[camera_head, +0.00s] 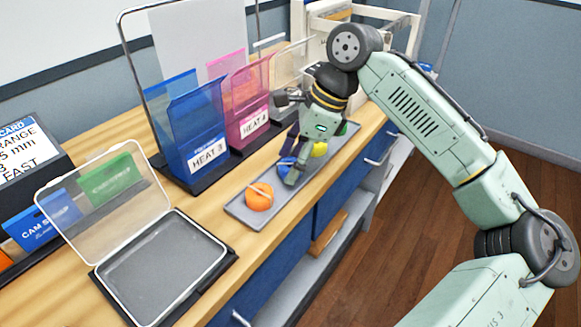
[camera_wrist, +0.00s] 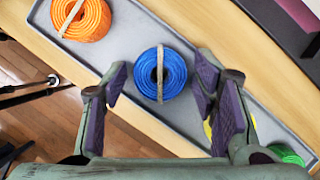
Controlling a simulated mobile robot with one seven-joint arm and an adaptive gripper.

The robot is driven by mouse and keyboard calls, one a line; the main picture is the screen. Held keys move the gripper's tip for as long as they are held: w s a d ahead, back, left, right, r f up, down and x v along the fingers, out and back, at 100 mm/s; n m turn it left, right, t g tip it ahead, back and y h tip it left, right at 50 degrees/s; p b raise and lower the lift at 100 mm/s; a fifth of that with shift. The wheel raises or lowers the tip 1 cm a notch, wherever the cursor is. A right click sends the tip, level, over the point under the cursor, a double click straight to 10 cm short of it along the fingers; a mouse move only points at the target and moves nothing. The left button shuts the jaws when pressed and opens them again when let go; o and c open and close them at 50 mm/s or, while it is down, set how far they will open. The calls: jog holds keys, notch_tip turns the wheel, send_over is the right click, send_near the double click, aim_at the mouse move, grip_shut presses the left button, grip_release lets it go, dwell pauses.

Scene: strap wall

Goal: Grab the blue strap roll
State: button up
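The blue strap roll (camera_wrist: 173,76) lies on a grey tray, a tight coil with a beige band across its middle. In the wrist view it sits just beyond and between the two fingers of my gripper (camera_wrist: 160,88), which are wide apart with nothing between their pads. In the head view my gripper (camera_head: 292,160) is low over the tray, and only part of the blue roll (camera_head: 285,170) shows behind the fingers. I cannot tell whether a finger touches the roll.
The grey tray (camera_head: 243,213) runs along the bench's front edge. It holds an orange roll (camera_head: 259,197), a yellow roll (camera_head: 320,149) and a green roll (camera_wrist: 287,155). Behind it stand blue (camera_head: 198,125) and pink holders (camera_head: 247,105). An open clear-lidded case (camera_head: 165,265) is at front left.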

jog(key=c, duration=0.8)
jog(key=shift+r, duration=0.1)
jog(key=shift+c, duration=0.2)
